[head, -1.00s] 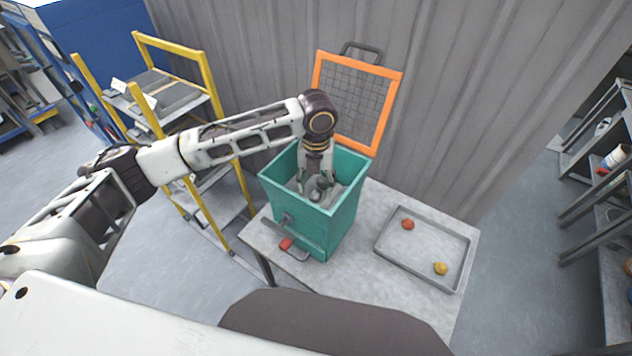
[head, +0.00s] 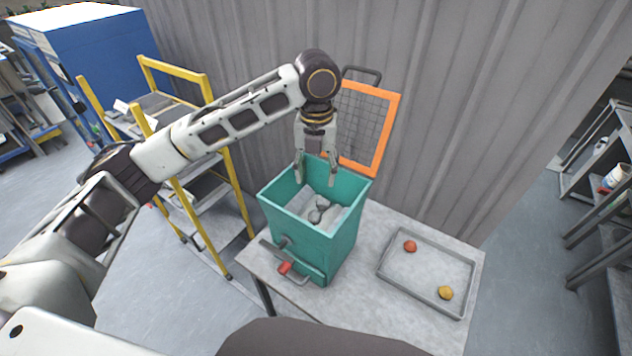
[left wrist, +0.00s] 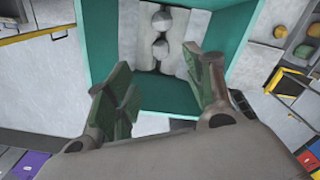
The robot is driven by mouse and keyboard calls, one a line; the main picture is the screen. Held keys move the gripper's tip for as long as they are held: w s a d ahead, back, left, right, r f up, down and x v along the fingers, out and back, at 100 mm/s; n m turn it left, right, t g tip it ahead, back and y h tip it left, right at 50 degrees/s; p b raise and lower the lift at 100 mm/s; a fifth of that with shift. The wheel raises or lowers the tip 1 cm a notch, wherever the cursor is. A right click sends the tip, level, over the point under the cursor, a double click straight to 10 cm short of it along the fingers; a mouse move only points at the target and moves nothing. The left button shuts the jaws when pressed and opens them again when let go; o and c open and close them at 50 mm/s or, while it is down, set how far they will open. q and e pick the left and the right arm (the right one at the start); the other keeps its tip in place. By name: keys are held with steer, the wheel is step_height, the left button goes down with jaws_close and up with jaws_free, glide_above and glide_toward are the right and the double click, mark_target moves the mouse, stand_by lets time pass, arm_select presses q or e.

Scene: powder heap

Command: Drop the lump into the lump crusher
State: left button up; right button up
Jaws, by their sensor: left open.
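The lump crusher (head: 313,240) is a teal, open-topped box on the table, with its orange-framed mesh lid (head: 368,128) standing open behind it. Grey rounded pieces (head: 318,212) lie at the bottom between pale sloping surfaces. In the left wrist view two round grey pieces (left wrist: 160,50) show there; I cannot tell which is the lump. My left gripper (head: 315,182) is open and empty, pointing down at the box's opening, above those pieces. Its spread fingers (left wrist: 160,95) also show in the left wrist view. My right gripper is not in view.
A grey tray (head: 417,290) with a red ball (head: 410,246) and a yellow ball (head: 445,293) is right of the crusher. A red-gripped handle (head: 286,268) sticks out at its front. A yellow-railed ladder (head: 205,90) stands left, shelves (head: 590,200) right.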

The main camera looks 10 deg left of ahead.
arm_select(q)
steer(key=shift+r, duration=0.6)
steer(key=shift+s+f, duration=0.1)
steer(key=shift+s, duration=0.05)
stand_by(0.3)
